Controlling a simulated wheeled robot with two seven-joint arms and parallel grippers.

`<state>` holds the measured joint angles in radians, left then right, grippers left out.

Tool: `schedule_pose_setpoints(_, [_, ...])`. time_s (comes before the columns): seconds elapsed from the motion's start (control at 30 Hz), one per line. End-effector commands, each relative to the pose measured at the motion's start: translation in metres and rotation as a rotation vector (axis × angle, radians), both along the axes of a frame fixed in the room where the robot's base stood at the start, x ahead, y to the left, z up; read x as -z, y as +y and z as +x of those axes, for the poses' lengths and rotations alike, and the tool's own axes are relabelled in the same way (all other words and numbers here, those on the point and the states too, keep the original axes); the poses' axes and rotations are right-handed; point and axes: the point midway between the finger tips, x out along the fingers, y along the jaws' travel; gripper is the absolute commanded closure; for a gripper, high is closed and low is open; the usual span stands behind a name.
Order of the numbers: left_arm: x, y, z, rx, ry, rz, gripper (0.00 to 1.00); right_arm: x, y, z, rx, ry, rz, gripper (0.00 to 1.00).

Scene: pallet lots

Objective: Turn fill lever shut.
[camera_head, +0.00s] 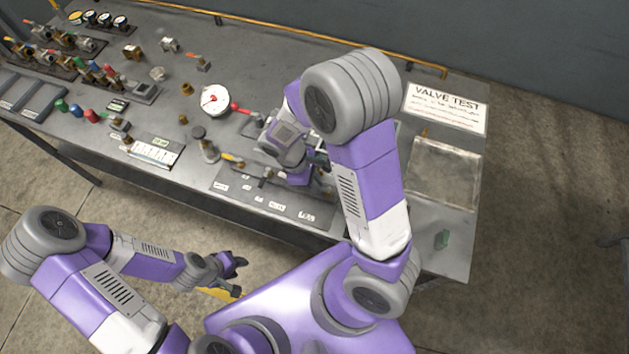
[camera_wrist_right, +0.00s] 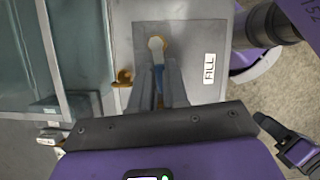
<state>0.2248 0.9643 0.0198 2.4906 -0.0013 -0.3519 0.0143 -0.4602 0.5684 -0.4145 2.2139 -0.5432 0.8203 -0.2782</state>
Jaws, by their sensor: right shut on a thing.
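The fill lever (camera_wrist_right: 159,72) shows in the right wrist view as a blue handle running from a pale, brass-edged pivot. It stands on a grey plate beside a white FILL label (camera_wrist_right: 209,68). My right gripper (camera_wrist_right: 158,88) is shut on the blue handle, one finger on each side. In the head view my right arm hides most of the lever and the right fingertips. My left gripper (camera_head: 237,277) hangs in front of the bench, away from the panel, with its fingers apart and nothing between them.
The grey bench (camera_head: 335,50) carries a round white gauge (camera_head: 214,99), a red-handled lever (camera_head: 241,109) and several fittings at the left. A VALVE TEST sign (camera_head: 445,107) and a clear-topped tank (camera_head: 443,172) are at the right. A brass fitting (camera_wrist_right: 123,78) stands close beside the right fingers.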

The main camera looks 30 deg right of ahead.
Motion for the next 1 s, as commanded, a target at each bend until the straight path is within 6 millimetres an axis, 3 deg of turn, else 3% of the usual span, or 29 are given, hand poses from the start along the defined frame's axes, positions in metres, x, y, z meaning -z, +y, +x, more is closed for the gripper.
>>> schedule_pose_setpoints(0.2, [-0.0079, 0.0000, 0.0000, 0.000, 0.000, 0.000, 0.60, -0.0014, -0.0046, 0.0049, 0.155, -0.001, 0.001, 1.00])
schedule_pose_setpoints(0.47, [-0.0068, 0.0000, 0.0000, 0.000, 0.000, 0.000, 0.60, -0.0006, -0.0043, 0.0051, 0.164, -0.003, 0.000, 1.00])
schedule_pose_setpoints(0.5, [-0.0068, 0.0000, 0.0000, 0.000, 0.000, 0.000, 0.60, -0.0006, -0.0043, 0.0051, 0.163, -0.002, 0.001, 0.80])
schedule_pose_setpoints(0.63, [-0.0068, 0.0000, 0.0000, 0.000, 0.000, 0.000, 0.60, -0.0004, -0.0044, 0.0049, 0.162, -0.002, 0.000, 0.60])
schedule_pose_setpoints(1.0, [-0.0068, 0.0000, 0.0000, 0.000, 0.000, 0.000, 0.60, -0.0002, -0.0047, 0.0049, 0.161, -0.001, 0.000, 0.60])
